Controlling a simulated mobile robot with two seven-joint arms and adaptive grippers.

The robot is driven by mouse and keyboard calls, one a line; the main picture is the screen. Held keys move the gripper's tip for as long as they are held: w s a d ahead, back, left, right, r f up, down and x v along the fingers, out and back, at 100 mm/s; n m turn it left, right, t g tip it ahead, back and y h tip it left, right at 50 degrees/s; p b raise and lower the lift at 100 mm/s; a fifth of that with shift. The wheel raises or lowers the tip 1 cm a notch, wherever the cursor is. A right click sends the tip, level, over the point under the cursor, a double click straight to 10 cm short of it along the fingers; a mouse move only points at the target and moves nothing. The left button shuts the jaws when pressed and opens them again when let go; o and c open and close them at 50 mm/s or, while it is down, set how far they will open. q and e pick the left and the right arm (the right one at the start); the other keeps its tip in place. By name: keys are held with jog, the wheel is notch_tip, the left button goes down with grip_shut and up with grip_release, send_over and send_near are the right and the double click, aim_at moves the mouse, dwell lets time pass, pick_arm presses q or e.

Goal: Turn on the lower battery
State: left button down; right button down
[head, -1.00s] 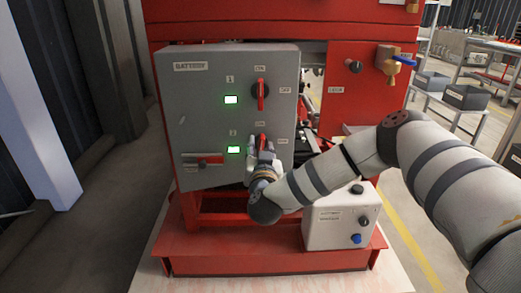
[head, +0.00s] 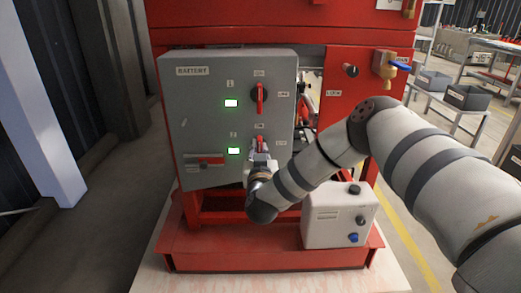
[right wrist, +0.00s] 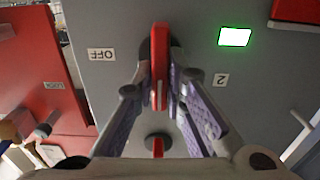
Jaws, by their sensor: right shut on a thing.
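The grey battery panel (head: 205,125) has two rotary switches with red handles, one above the other. The lower switch (head: 258,142) is beside the label 2 and its handle looks upright, with an OFF label (right wrist: 101,54) off to one side. My right gripper (head: 261,160) is shut on the lower switch's red handle, which shows between the fingers in the right wrist view (right wrist: 160,65). The upper switch (head: 260,97) has its handle upright. The lower green light (head: 234,151) and upper green light (head: 231,103) are both lit. My left gripper is not in view.
A white box (head: 338,222) with knobs stands on the red base below my right arm. A brass tap (head: 386,68) with a blue handle juts out at right.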

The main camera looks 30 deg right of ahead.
jog(key=c, duration=1.6)
grip_release()
jog(key=shift+c, duration=0.2)
jog(key=v, duration=1.2)
jog(key=shift+s, duration=0.1)
